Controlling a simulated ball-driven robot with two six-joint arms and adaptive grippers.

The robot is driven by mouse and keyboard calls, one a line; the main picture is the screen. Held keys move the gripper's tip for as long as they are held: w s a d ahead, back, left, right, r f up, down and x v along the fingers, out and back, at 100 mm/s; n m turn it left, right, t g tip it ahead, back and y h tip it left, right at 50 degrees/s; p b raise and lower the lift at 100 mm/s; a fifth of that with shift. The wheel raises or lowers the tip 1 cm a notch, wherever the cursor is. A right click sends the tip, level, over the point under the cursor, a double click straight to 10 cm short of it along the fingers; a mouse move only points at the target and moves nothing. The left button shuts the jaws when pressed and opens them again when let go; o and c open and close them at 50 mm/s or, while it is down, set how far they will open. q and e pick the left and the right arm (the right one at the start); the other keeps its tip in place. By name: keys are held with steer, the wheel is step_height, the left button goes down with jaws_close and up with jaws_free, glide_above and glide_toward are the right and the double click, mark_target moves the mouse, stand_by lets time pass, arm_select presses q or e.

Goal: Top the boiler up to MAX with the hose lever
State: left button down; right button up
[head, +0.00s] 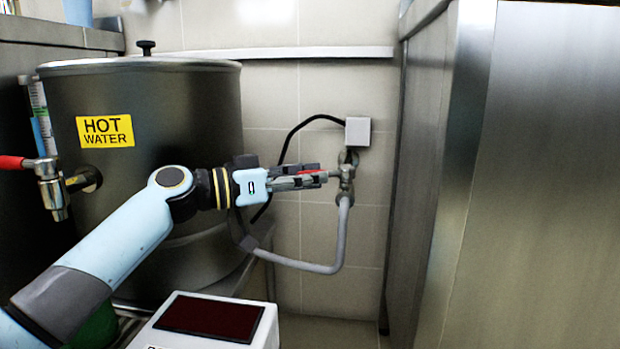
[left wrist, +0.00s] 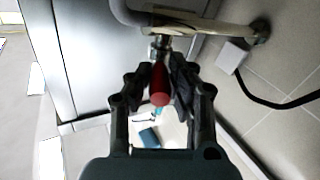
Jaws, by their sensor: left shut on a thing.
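The boiler (head: 185,125) is a large dark metal pot with a yellow HOT WATER label, at the left in the head view. A sight tube (head: 38,105) shows at its left edge; I cannot read its level. The hose lever (head: 313,173) is red and sits on a metal valve (head: 346,178) at the wall. My left gripper (head: 312,178) is shut on the lever, which also shows between the fingers in the left wrist view (left wrist: 159,84). A grey hose (head: 335,255) curves from the valve down toward the boiler. My right gripper is not in view.
A red-handled tap (head: 50,185) sticks out of the boiler's front left. A white box with a dark red panel (head: 210,318) stands below my left arm. A grey wall box (head: 357,131) with a black cable is above the valve. A steel cabinet (head: 500,180) closes off the right.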

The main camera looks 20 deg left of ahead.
arm_select(q)
steer(key=c, duration=1.2)
jaws_free()
steer(key=shift+v, duration=3.75)
steer(key=shift+c, duration=0.3)
